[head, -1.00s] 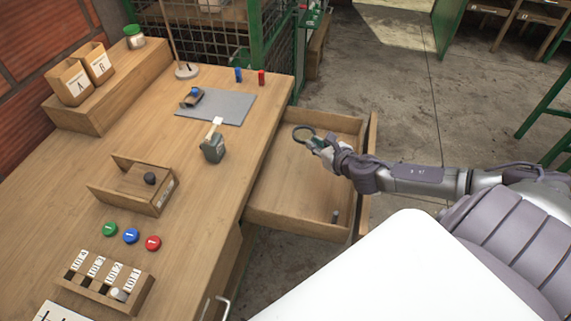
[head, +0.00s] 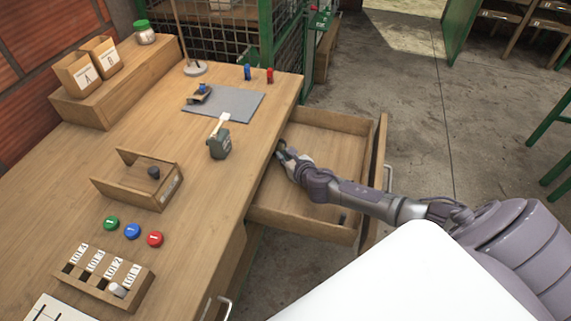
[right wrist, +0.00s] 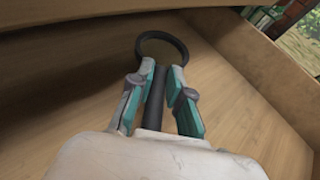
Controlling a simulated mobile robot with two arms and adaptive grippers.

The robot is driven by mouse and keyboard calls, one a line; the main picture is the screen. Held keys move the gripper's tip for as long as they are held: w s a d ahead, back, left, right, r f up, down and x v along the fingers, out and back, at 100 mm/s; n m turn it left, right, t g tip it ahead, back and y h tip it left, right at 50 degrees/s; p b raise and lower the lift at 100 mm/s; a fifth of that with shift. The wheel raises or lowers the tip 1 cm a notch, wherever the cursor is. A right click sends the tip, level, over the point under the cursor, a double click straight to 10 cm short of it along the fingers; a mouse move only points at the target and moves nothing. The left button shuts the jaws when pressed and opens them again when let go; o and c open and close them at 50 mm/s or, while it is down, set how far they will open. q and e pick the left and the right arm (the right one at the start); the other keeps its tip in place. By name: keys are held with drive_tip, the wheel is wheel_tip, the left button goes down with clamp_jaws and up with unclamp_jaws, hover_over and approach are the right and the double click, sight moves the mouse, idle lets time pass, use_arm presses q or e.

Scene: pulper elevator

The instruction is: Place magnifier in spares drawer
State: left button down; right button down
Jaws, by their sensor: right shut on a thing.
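The magnifier has a dark round rim and a dark straight handle (right wrist: 154,105), seen in the right wrist view. My right gripper (right wrist: 158,82) is shut on the handle, with the rim ahead of the fingertips. In the head view my right gripper (head: 283,152) is at the table-side part of the open wooden drawer (head: 335,150). The magnifier can hardly be made out there. The wrist view shows the drawer floor below and walls around; I cannot tell whether the magnifier touches the floor. My left gripper is not in view.
A small dark cylinder (head: 343,218) stands in the drawer's near corner. Most of the drawer floor is clear.

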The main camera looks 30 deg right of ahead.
drive_tip(key=shift+f+b, duration=0.45)
drive_tip(key=shift+f, duration=1.1)
drive_tip(key=shift+f, duration=0.2)
drive_tip(key=c, duration=1.1)
unclamp_jaws()
drive_tip(key=shift+r, duration=0.15)
drive_tip(key=shift+s+r, duration=0.1)
drive_tip(key=shift+s, duration=0.2)
drive_tip(key=p+v, duration=0.1)
drive_tip(key=v, duration=1)
drive_tip(key=shift+s+r+p, duration=0.15)
drive_tip(key=shift+s+p, duration=0.1)
drive_tip(key=shift+p, duration=0.1)
